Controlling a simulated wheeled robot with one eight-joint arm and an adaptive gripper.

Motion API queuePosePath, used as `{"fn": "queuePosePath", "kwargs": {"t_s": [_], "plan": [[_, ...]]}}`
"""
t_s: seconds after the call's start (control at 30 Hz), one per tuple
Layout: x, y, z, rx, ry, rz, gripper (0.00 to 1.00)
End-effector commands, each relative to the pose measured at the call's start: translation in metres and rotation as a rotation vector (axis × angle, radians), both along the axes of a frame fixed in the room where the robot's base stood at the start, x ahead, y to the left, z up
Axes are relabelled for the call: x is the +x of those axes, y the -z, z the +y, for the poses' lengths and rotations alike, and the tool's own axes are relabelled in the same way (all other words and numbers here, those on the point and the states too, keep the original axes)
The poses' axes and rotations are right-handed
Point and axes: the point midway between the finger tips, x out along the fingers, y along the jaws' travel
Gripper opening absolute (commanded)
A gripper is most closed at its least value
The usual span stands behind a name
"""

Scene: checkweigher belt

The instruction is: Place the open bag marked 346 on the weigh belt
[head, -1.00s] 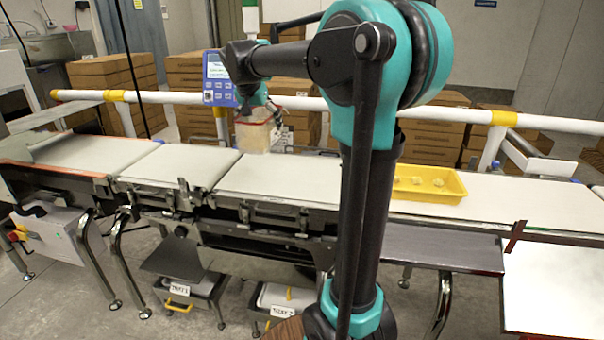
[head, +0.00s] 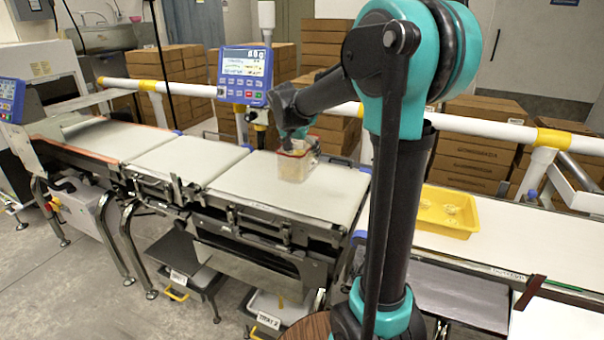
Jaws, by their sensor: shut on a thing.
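A clear bag with pale contents and a red rim (head: 292,168) is at the right end of the arm's reach over a white belt section (head: 258,196). I take this section, beside the blue display, for the weigh belt. My gripper (head: 297,148) is shut on the bag's upper part from above, and its fingers are mostly hidden. The bag hangs upright, its base at or just above the belt's surface; I cannot tell whether it touches. No number is readable on it.
A blue display (head: 245,72) stands behind the belt. A white rail (head: 195,88) with yellow bands runs along the back. A yellow tray (head: 450,212) with small pale pieces sits on the right-hand belt. Another belt section (head: 187,158) to the left is empty.

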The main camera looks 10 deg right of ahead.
Motion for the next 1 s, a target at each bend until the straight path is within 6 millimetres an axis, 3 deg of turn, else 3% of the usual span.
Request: {"fn": "queuePosePath", "kwargs": {"t_s": [0.13, 0.6, 1.0], "plan": [[0.000, 0.029, 0.000, 0.000, 0.000, 0.000, 0.46], [0.001, 0.077, 0.000, 0.000, 0.000, 0.000, 0.46], [0.000, 0.083, 0.000, 0.000, 0.000, 0.000, 0.46]]}}
